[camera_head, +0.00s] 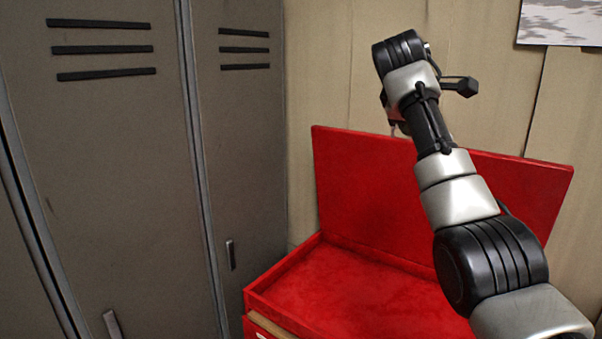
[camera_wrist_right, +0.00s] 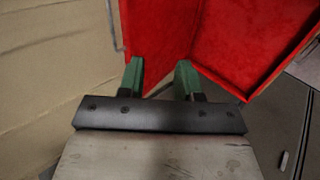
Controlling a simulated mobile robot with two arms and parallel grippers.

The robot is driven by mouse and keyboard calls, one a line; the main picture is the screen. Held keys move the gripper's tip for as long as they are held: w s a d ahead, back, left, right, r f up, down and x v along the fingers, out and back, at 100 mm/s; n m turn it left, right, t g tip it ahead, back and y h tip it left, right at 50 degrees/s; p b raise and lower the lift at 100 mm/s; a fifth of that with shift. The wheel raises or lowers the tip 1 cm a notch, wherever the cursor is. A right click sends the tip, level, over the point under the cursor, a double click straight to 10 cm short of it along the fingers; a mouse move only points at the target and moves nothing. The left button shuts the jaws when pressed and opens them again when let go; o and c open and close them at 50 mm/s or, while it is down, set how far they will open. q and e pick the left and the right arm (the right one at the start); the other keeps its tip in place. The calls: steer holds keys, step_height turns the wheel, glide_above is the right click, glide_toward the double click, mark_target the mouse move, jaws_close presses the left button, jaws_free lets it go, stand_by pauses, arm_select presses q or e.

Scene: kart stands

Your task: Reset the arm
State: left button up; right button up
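My right arm (camera_head: 455,190) comes in from the lower right in the head view and reaches up in front of the red chest's raised lid. Its gripper is mostly hidden behind the wrist there. In the right wrist view my right gripper (camera_wrist_right: 160,66) shows two green fingers standing apart with nothing between them. The open red chest (camera_head: 350,290) lies beyond and below the fingers, and I see no contact with it. My left gripper is in neither view.
The chest's upright lid (camera_head: 360,190) stands close behind my right arm, against a beige panelled wall (camera_head: 325,70). Grey lockers (camera_head: 120,170) fill the left side. A paper sheet (camera_head: 560,20) hangs at the top right. The visible part of the chest's top tray is empty.

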steer(key=s+a+f+m+g+y, duration=0.1)
steer(key=s+f, duration=0.2)
steer(key=f, duration=1.3)
steer(key=s+f+m+y, duration=0.2)
steer(key=f, duration=1.4)
steer(key=s+f+m+g+y, duration=0.1)
steer(key=s+f+m, duration=0.1)
steer(key=s+f, duration=0.9)
steer(key=s+f+m+g+y, duration=0.1)
steer(key=s+f, duration=0.7)
steer(key=s, duration=0.6)
steer(key=s+m+g, duration=0.1)
steer(key=s+m, duration=0.2)
steer(key=s, duration=1.4)
step_height(320, 180, down, 31)
steer(key=a+g+b, duration=0.1)
steer(key=b, duration=0.4)
arm_select(q)
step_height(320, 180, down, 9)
steer(key=b, duration=0.3)
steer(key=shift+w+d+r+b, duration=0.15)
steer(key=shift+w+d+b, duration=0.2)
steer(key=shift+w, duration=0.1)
arm_select(e)
steer(key=s+d+f+g, duration=0.1)
steer(key=s+d+f, duration=0.2)
steer(key=s+f, duration=1.4)
step_height(320, 180, down, 3)
steer(key=shift+r+n+g+y, duration=0.1)
steer(key=shift+n+g+y, duration=0.2)
